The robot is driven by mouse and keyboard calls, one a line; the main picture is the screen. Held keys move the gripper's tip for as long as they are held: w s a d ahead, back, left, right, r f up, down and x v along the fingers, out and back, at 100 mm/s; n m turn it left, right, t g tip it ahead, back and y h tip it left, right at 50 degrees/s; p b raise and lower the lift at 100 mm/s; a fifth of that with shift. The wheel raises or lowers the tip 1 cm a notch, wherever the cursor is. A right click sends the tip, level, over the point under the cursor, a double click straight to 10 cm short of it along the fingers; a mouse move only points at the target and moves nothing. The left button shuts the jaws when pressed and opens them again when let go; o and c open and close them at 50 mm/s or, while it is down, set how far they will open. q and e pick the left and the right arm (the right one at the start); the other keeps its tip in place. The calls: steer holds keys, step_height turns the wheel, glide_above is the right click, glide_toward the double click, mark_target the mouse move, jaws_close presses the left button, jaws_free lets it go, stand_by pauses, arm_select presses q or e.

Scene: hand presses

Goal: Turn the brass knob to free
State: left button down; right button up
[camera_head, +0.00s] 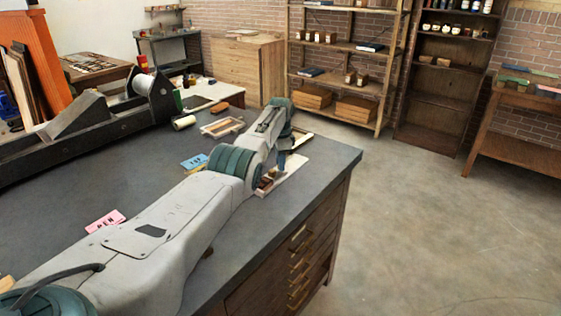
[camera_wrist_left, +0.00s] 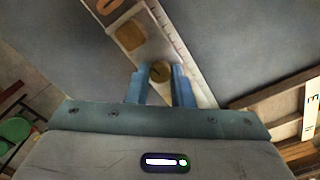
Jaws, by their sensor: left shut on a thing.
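The brass knob (camera_wrist_left: 160,70) is a round, dull yellow disc between the two blue fingers of my left gripper (camera_wrist_left: 161,84) in the left wrist view. The gripper is shut on it. The knob sits on a long pale board (camera_wrist_left: 199,88) with a ruled edge, which also carries a square brown block (camera_wrist_left: 130,36). In the head view the pale board (camera_head: 289,178) lies near the right edge of the grey bench, partly hidden by my left arm and gripper (camera_head: 283,166). The knob cannot be made out there. My right gripper is in neither view.
On the grey bench (camera_head: 130,178) lie a blue card (camera_head: 194,163), a pink card (camera_head: 105,221), a wooden frame (camera_head: 222,127) and a pale roller (camera_head: 184,122). A large dark press (camera_head: 88,130) stands at left. Open floor (camera_head: 430,220) lies to the right.

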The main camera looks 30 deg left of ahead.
arm_select(q)
steer(key=shift+r+n, duration=0.15)
steer(key=shift+n, duration=1.05)
steer(key=n, duration=0.2)
steer(key=shift+n+p, duration=0.4)
steer(key=n, duration=0.2)
steer(key=shift+n, duration=0.4)
steer(key=n, duration=0.6)
steer(key=shift+n, duration=1.2)
steer(key=c, duration=1.3)
jaws_free()
